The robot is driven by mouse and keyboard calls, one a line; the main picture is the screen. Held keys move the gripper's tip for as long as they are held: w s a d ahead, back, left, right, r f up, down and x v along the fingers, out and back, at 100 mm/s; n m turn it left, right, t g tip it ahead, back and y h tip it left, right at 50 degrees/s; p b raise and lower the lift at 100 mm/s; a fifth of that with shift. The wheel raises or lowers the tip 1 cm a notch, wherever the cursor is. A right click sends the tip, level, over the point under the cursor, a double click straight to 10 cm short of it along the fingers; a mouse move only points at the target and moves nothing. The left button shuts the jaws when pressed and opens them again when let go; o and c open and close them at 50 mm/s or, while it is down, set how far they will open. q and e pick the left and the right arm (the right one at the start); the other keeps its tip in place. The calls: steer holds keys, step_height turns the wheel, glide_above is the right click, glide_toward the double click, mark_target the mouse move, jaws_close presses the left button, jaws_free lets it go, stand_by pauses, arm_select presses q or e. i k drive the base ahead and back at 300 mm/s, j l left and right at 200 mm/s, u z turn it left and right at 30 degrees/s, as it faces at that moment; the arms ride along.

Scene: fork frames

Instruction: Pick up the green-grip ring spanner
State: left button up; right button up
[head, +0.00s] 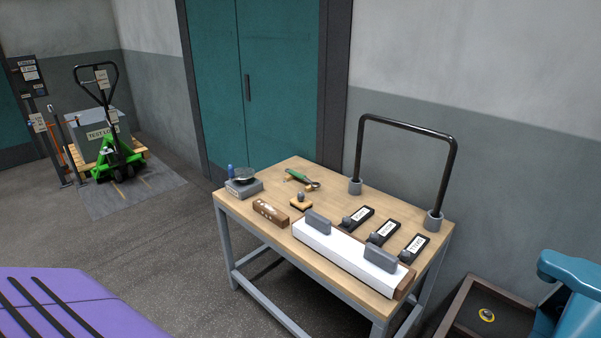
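The green-grip ring spanner (299,176) lies near the back left of a wooden-topped work table (265,180). Its green grip points to the back left and its metal ring end to the front right. A small light wooden piece shows at the grip, and I cannot tell how the spanner rests on it. Neither of my grippers is in view.
On the table are a small scale (243,186), a brown wooden block (270,212), a stamp-like piece (301,202), a long white bar (340,250), several black labelled blocks and a tall black hoop (408,125). A green pallet truck (117,155) stands far left.

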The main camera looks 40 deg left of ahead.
mark_target(302, 177)
steer(key=i+j+z, duration=0.2)
steer(key=j, duration=0.85)
steer(key=i+j+z, duration=0.2)
steer(key=j, duration=0.9)
steer(key=j+z, duration=0.2)
steer(key=j, duration=0.9)
